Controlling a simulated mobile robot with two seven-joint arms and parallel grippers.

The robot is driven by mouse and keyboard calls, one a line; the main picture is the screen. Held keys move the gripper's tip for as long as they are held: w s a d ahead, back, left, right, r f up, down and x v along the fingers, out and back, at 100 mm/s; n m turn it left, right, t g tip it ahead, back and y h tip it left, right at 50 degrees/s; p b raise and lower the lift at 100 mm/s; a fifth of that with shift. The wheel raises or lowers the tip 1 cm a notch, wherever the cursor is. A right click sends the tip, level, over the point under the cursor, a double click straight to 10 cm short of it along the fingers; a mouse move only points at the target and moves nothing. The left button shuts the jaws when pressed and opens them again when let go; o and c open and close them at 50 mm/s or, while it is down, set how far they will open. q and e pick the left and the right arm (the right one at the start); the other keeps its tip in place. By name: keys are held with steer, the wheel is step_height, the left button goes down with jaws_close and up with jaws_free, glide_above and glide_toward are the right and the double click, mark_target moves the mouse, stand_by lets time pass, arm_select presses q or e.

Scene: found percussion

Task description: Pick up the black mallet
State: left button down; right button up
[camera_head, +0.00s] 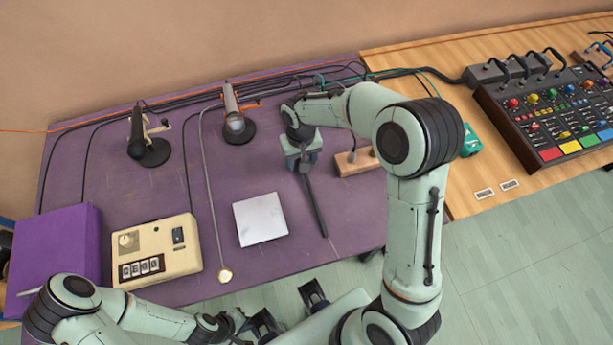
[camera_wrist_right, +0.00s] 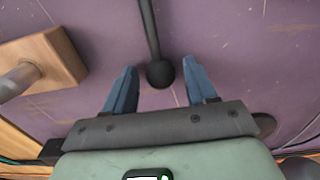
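The black mallet (camera_wrist_right: 159,74) lies on the purple table; its round head is between the fingers of my right gripper (camera_wrist_right: 160,66) in the right wrist view, with gaps on both sides. Its shaft runs away up the picture. In the head view the shaft (camera_head: 316,209) reaches toward the table's front edge, and its head is hidden under my right gripper (camera_head: 303,163). The right gripper is open above it; its exact height is unclear. My left gripper (camera_head: 289,308) is open and empty at the bottom, in front of the table.
A wooden block (camera_head: 355,161) with a metal post stands close beside the right gripper. A white square plate (camera_head: 260,219), a cream box (camera_head: 158,250), a purple box (camera_head: 56,247) and two microphones on stands occupy the left. A mixer (camera_head: 550,117) stands far right; cables run along the back.

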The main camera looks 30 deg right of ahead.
steer(key=c, duration=0.8)
steer(key=shift+r, duration=0.1)
